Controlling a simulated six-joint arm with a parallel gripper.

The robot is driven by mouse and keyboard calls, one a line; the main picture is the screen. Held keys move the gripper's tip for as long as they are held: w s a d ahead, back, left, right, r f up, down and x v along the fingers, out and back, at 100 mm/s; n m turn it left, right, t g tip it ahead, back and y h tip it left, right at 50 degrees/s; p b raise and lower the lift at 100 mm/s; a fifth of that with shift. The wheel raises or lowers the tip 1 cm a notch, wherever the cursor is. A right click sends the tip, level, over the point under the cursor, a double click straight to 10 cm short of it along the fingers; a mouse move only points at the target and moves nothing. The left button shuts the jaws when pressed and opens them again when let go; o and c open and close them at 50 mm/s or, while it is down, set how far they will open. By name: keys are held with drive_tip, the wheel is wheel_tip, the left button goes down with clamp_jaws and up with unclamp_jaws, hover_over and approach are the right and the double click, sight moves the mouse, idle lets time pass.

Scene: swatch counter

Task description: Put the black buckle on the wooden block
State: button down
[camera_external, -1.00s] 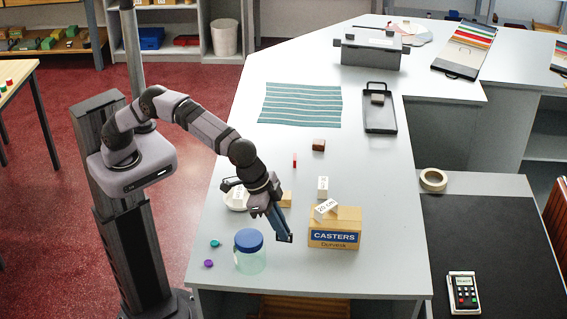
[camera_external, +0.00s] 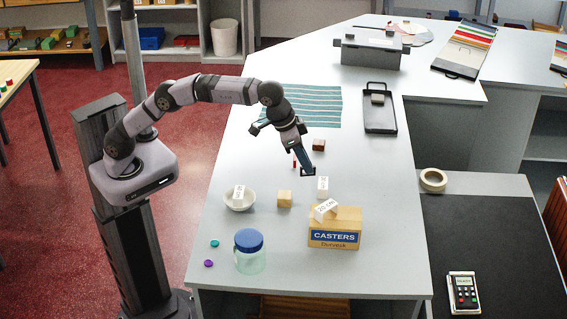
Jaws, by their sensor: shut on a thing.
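My gripper (camera_external: 306,168) is held above the counter, pointing down and to the right, with its jaws shut on a small dark piece at the fingertips that looks like the black buckle (camera_external: 309,173). The fingers partly hide it. A light wooden block (camera_external: 284,199) sits on the counter, below and to the left of my gripper, apart from it. A darker reddish-brown block (camera_external: 319,145) sits farther back, just beyond the fingertips.
A white labelled block (camera_external: 323,185) stands close below my gripper. A casters box (camera_external: 334,238) with another labelled block on top is in front. A bowl (camera_external: 240,202) and a blue-lidded jar (camera_external: 249,258) stand left. A black tray (camera_external: 368,128) lies behind right.

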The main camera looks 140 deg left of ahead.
drive_tip(key=s+a+r+n+b, duration=0.1)
drive_tip(key=s+a, duration=0.2)
drive_tip(key=s, duration=0.4)
drive_tip(key=m, duration=0.3)
hover_over(288, 195)
drive_tip(key=s+d, duration=0.1)
drive_tip(key=s, duration=0.1)
drive_tip(key=shift+t, duration=0.3)
drive_tip(key=f, duration=0.4)
drive_tip(key=shift+w+d+f, duration=0.1)
drive_tip(key=shift+w, duration=0.15)
drive_tip(key=shift+h, duration=0.3)
drive_tip(key=shift+f+p, duration=0.95)
drive_tip(key=shift+f, duration=4.05)
drive_tip(key=shift+f, duration=0.1)
